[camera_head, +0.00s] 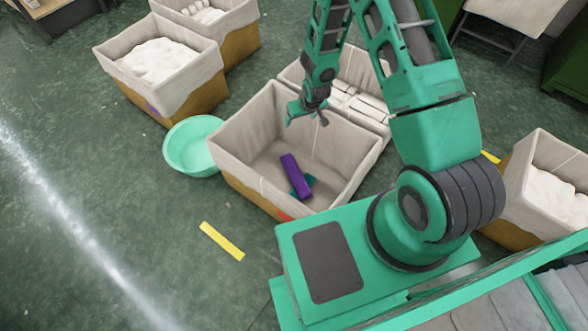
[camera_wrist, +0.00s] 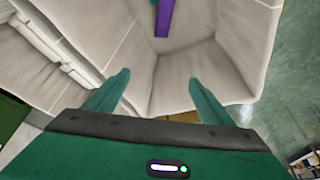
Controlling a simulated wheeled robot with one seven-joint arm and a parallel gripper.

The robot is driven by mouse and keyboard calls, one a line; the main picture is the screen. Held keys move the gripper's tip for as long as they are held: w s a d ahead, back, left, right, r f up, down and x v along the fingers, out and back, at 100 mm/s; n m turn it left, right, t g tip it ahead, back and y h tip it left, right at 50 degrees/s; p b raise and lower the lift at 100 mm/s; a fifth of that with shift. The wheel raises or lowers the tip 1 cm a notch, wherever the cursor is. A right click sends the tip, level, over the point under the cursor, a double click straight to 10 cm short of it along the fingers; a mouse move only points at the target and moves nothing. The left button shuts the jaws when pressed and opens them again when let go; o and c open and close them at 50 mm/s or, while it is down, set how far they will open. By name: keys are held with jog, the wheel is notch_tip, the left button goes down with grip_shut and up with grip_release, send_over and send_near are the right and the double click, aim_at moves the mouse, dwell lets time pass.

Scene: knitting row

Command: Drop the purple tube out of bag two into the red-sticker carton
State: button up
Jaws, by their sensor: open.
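The purple tube (camera_head: 292,172) lies inside a large cream-lined carton (camera_head: 240,136), partly over a teal piece (camera_head: 306,183) on the carton floor. A small red sticker (camera_head: 285,215) shows low on that carton's front wall. My gripper (camera_head: 308,119) hangs over the carton's back part, above and apart from the tube. In the wrist view, its two fingers (camera_wrist: 159,84) are spread with nothing between them. The tube (camera_wrist: 163,18) shows at the top edge there, partly cut off. I cannot tell which container is bag two.
A mint basin (camera_head: 193,146) stands against the carton's left side. Behind it, another carton (camera_head: 350,71) holds white packs. Filled cartons stand at the back left (camera_head: 155,63) and right (camera_head: 558,192). A yellow floor strip (camera_head: 222,241) lies front left, where the floor is clear.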

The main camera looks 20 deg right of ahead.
jog(key=shift+v, duration=1.75)
